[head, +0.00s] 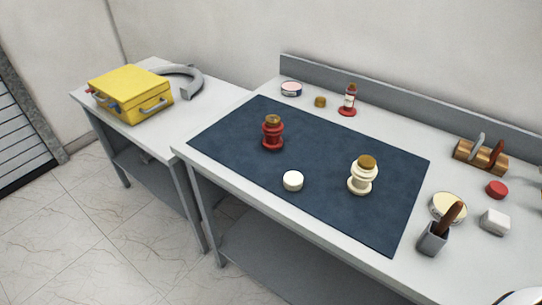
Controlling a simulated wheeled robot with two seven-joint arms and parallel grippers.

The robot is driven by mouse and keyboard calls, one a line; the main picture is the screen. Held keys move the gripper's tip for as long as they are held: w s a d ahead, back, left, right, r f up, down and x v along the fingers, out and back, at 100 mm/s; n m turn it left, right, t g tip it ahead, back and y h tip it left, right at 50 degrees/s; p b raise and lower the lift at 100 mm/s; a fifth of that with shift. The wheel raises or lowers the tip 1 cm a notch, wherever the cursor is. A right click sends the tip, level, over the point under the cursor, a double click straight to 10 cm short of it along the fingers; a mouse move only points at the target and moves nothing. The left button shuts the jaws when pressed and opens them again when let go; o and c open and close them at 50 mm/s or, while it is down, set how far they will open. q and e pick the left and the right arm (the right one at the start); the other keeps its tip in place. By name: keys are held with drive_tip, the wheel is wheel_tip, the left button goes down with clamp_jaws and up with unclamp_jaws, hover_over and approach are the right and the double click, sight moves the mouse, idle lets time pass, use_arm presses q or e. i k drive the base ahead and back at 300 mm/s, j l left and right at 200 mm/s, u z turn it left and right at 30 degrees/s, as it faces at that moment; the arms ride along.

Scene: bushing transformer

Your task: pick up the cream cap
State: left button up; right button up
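The cream cap (292,181) is a short, pale round piece. It sits on the dark blue mat (225,143) near the mat's front edge. A cream ribbed bushing (361,183) with a brown top stands upright on the mat to its right. A red ribbed bushing (272,138) with a brown top stands upright behind the cap, a little to the left. Nothing touches or covers the cap. Neither of my grippers can be made out in the head view.
Along the back stand a round tin (291,89), a small brown piece (320,102) and a red-based bottle (349,100). A wooden rack (480,157), red cap (497,190), white block (494,222), round dish (446,212) and grey holder (432,241) crowd the right. A yellow case (130,93) sits on the left table.

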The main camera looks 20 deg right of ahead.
sight(292, 181)
drive_tip(key=i+j+z, duration=0.1)
drive_tip(key=z, duration=0.3)
drive_tip(key=i+j+z, duration=0.15)
drive_tip(key=i+z, duration=0.15)
drive_tip(key=z, duration=0.15)
drive_tip(key=i+j+z, duration=0.15)
drive_tip(key=z, duration=0.25)
